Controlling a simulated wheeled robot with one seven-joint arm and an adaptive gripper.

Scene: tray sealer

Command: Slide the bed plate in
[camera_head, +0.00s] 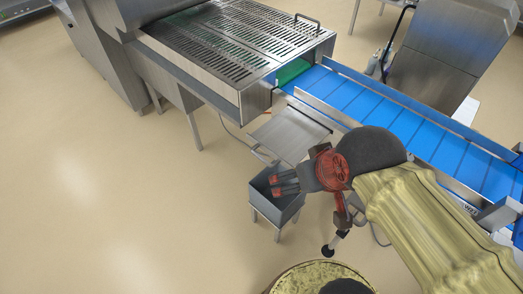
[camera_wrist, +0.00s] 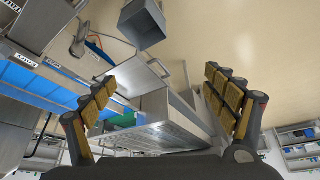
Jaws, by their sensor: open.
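The bed plate looks to be the flat steel plate (camera_head: 291,134) that sticks out below the outfeed end of the tray sealer (camera_head: 235,45), beside the blue belt. A thin bar handle (camera_head: 264,156) is at its outer edge. In the wrist view, the plate (camera_wrist: 142,82) and its handle (camera_wrist: 158,68) show between my fingers, farther off. My gripper (camera_head: 274,186) is open and empty. In the head view it appears over the grey bin, below and in front of the plate, apart from the handle.
The grey open bin (camera_head: 262,211) on legs stands below the plate; it also shows in the wrist view (camera_wrist: 141,24). The blue conveyor (camera_head: 400,125) with steel side rails runs off to the right. The floor at left is clear.

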